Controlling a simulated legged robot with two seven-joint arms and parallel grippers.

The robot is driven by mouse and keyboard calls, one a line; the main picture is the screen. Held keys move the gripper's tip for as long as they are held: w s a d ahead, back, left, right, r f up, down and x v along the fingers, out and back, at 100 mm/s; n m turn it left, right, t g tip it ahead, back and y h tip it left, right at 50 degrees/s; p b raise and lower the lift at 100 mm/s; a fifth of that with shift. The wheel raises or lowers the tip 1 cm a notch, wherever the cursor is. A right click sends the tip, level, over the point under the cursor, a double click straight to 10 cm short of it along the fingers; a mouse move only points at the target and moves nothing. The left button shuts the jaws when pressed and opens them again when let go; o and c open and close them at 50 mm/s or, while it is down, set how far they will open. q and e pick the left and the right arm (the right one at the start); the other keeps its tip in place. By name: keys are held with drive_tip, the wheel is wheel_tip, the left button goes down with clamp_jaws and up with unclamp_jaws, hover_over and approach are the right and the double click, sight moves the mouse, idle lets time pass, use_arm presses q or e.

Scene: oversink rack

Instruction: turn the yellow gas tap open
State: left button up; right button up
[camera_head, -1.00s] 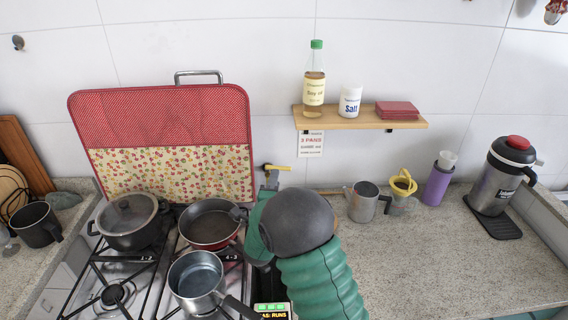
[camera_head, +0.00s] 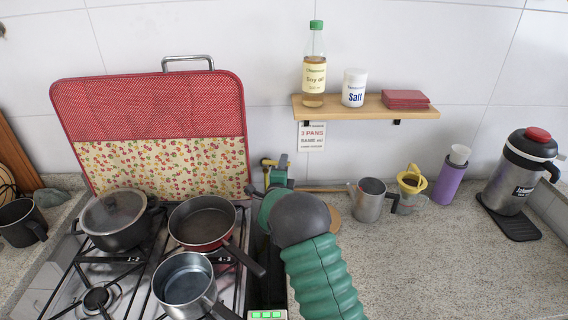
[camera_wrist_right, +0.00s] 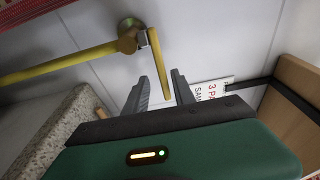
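The yellow gas tap is on the white wall, right of the red patterned panel. In the right wrist view its yellow lever (camera_wrist_right: 158,66) hangs from a brass valve body (camera_wrist_right: 128,38) on a yellow pipe (camera_wrist_right: 60,67). In the head view only a bit of yellow (camera_head: 267,162) shows beside my gripper. My right gripper (camera_wrist_right: 160,88) is open; the lever's lower end appears in the gap between its two fingers, with no clear contact. In the head view my right gripper (camera_head: 277,168) reaches toward the wall, and my forearm hides what is below. My left gripper is not in view.
A stove with pots and pans (camera_head: 203,222) stands left of my arm. A metal mug (camera_head: 370,200) stands right. The counter's right front is free.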

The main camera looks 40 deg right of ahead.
drive_tip(key=shift+w+d, duration=0.2)
drive_tip(key=shift+w, duration=0.15)
drive_tip(key=shift+a+r, duration=0.4)
drive_tip(key=shift+a, duration=0.15)
drive_tip(key=c, duration=0.4)
drive_tip(key=shift+d+f, duration=0.15)
drive_tip(key=shift+d, duration=0.2)
clamp_jaws()
drive_tip(key=shift+a+f, duration=0.1)
drive_tip(key=shift+f, duration=0.1)
